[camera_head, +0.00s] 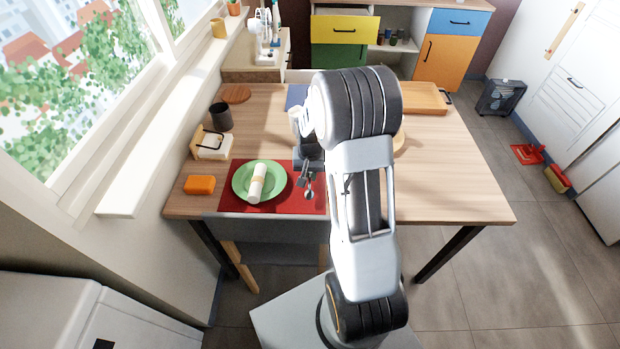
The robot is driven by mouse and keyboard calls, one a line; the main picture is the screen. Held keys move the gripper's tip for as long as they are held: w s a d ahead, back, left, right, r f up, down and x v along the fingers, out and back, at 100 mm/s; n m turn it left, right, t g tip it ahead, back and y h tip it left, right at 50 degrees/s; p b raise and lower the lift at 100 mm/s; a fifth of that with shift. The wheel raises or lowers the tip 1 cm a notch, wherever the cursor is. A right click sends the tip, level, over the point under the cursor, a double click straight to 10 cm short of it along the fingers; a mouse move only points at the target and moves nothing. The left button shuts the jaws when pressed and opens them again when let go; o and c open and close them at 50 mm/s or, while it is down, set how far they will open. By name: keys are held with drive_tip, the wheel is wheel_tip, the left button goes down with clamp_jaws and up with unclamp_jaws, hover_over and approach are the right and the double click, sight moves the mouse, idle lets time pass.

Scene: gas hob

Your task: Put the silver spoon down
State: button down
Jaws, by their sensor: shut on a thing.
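My gripper (306,179) is over the right part of the red placemat (275,204), just right of the green plate (240,182). It is shut on the silver spoon (309,194), whose small bright end shows below the fingers. Much of the spoon is hidden by my gripper or too small to make out. I cannot tell whether the spoon touches the placemat. A rolled cream napkin (257,183) lies on the green plate.
An orange block (200,184) lies left of the placemat. A napkin holder (211,146) and a dark cup (221,117) stand behind it. A wooden tray (424,97) is at the back right. The table's right front (455,185) is clear. A chair (265,228) stands at the front edge.

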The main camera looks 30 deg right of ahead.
sight(310, 175)
drive_tip(key=shift+f, duration=1.2)
drive_tip(key=shift+f, duration=0.15)
drive_tip(key=c, duration=1.1)
unclamp_jaws()
wheel_tip(310, 175, up, 11)
drive_tip(key=shift+w+r+p, duration=0.1)
drive_tip(key=shift+r+p, duration=0.05)
drive_tip(key=shift+p, duration=0.15)
drive_tip(key=s+a+r+n+t, duration=0.1)
drive_tip(key=s+a+r+n, duration=0.1)
drive_tip(key=s, duration=0.3)
drive_tip(key=s+a+r+n+t, duration=0.1)
drive_tip(key=s+a+r+n, duration=0.1)
drive_tip(key=s+a, duration=0.3)
drive_tip(key=s+a+r+n+t, duration=0.1)
drive_tip(key=s+a+r, duration=0.3)
drive_tip(key=s, duration=0.1)
drive_tip(key=shift+s+r+n, duration=0.2)
drive_tip(key=shift+r+n, duration=0.1)
drive_tip(key=shift+n, duration=0.1)
